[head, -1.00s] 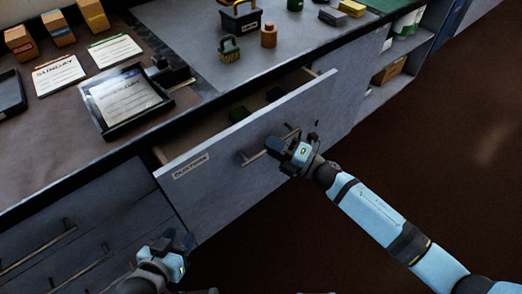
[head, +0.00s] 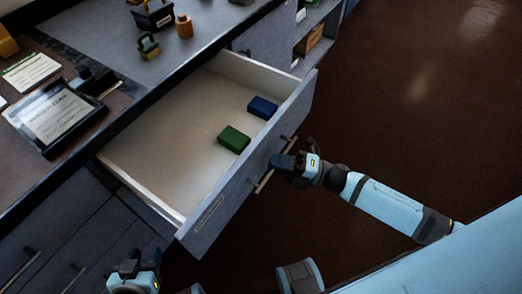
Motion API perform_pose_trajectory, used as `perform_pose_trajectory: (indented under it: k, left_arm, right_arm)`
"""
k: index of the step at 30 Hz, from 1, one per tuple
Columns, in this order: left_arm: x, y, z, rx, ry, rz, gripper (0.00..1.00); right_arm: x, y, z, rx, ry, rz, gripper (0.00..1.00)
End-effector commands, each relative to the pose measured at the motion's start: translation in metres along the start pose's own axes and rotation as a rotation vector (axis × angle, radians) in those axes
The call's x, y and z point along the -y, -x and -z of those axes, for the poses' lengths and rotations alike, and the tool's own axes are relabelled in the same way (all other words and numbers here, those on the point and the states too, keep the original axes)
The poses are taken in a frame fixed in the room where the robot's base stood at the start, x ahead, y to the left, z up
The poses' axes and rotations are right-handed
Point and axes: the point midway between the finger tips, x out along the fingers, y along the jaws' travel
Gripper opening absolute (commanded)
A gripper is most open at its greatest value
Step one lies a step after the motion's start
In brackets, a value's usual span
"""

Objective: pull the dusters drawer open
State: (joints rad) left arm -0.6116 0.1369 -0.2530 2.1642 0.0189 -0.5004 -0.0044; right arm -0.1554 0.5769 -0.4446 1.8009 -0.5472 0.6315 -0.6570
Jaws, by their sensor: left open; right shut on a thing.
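The dusters drawer (head: 150,160) stands well out from the counter, its pale inside in view. Its grey front (head: 225,205) bears a label, too slanted to read now, and a bar handle (head: 262,182). My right gripper (head: 284,162) is shut on the handle, at its right part. Inside the drawer lie a green block (head: 234,139) and a blue block (head: 262,107), towards the front right. My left gripper (head: 136,264) is open and empty at the bottom left, low in front of the other cabinet fronts and apart from the drawer.
The counter above holds a black tray with a paper (head: 57,115), a padlock-like object (head: 149,46), a brown bottle (head: 184,26) and a black caddy (head: 152,15). Closed drawers (head: 50,240) are at the lower left. Dark floor (head: 420,90) is open to the right.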

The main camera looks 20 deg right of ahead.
Motion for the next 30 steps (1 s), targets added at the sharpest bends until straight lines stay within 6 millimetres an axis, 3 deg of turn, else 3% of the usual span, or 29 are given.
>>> perform_pose_trajectory:
  k: [7,19,20,23,30]
  left_arm:
    - [-0.001,0.001,0.001,0.001,0.0,0.0,0.43]
    - [-0.002,0.001,0.0,0.004,0.0,-0.001,0.43]
    - [-0.002,0.001,0.0,0.004,0.0,-0.001,0.43]
    - [-0.002,0.001,0.0,0.004,0.0,-0.001,0.43]
    - [-0.002,0.001,0.0,0.004,0.001,-0.001,0.43]
  right_arm:
    - [-0.004,0.016,0.006,0.0,0.001,0.0,0.0]
    - [-0.004,0.017,0.007,0.0,0.002,0.0,0.0]
    - [-0.004,0.017,0.007,0.001,0.002,0.0,0.17]
    - [-0.004,0.017,0.007,0.001,0.001,0.0,0.37]
    - [-0.004,0.017,0.007,0.001,0.001,0.0,0.37]
